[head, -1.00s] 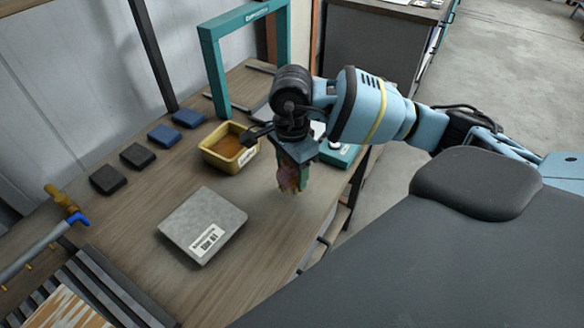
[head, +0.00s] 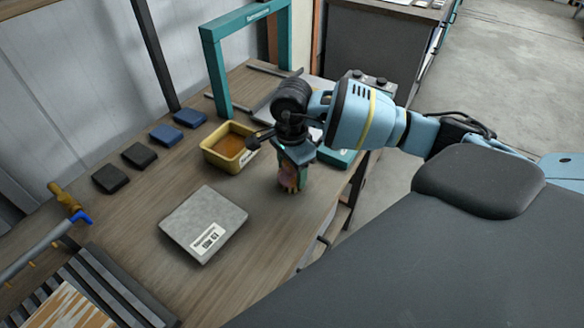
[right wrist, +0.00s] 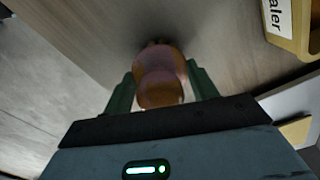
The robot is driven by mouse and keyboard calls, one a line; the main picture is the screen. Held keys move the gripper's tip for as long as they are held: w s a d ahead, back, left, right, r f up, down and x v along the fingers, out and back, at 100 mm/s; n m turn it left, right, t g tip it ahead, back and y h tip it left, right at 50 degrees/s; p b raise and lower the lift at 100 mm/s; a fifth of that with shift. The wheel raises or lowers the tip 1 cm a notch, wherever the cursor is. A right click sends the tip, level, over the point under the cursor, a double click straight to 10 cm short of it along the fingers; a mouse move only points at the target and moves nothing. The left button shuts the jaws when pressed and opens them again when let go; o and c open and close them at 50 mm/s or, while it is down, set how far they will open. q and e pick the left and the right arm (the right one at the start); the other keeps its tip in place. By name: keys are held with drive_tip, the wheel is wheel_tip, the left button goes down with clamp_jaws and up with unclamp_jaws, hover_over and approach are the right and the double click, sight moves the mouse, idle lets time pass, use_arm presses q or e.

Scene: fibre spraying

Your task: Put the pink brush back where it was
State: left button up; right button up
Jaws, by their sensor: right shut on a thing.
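My right gripper (head: 293,173) is over the right part of the wooden bench, pointing down. It is shut on a pinkish-orange thing, which I take to be the pink brush (head: 288,181). In the right wrist view the brush (right wrist: 160,75) sits between the two green fingers, its pink part toward the bench. Its lower end is close to the wood; I cannot tell whether it touches. Its bristles cannot be made out. My left gripper is not in view.
A yellow tub (head: 212,158) of brown liquid stands left of the gripper. A grey labelled box (head: 195,220) lies nearer. Black and blue blocks (head: 165,135) line the wall side. A teal frame (head: 213,70) stands behind. Bare wood (head: 262,225) lies in front of the gripper.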

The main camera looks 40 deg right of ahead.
drive_tip(key=shift+f, duration=0.2)
drive_tip(key=o, duration=0.9)
drive_tip(key=shift+o, duration=0.2)
drive_tip(key=shift+r, duration=0.1)
wheel_tip(320, 180, up, 12)
drive_tip(key=shift+r, duration=0.15)
